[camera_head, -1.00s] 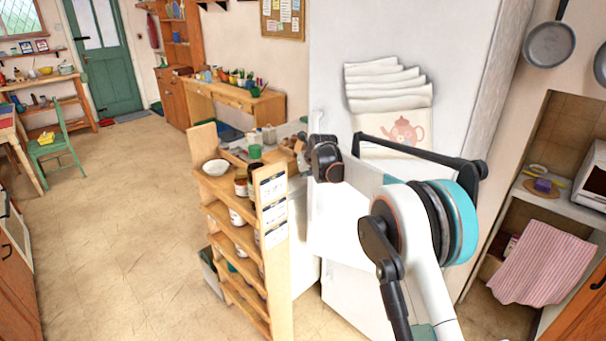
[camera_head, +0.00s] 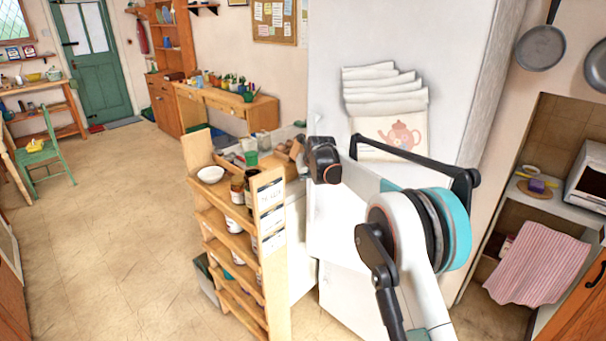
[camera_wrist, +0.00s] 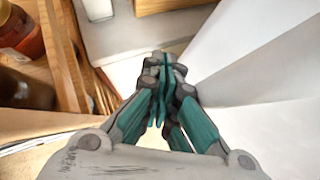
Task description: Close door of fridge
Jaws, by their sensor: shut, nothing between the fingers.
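The fridge (camera_head: 400,35) is the tall white body right of centre in the head view, with a teapot picture and hanging papers on its face. A white panel (camera_head: 333,225), likely its door, shows lower down, partly behind my arm; how far it stands open is hard to tell. My gripper (camera_wrist: 163,62) is shut and empty in the wrist view, its teal fingers together. White panels (camera_wrist: 265,65) lie just right of the fingers; contact cannot be told. The fingers are hidden behind my arm in the head view.
A wooden shelf rack (camera_head: 275,250) with jars and a white bowl (camera_head: 210,174) stands close left of the fridge. A worktop with a green cup (camera_head: 251,158) lies behind it. Pans (camera_head: 541,47) and a striped cloth (camera_head: 538,262) hang at right.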

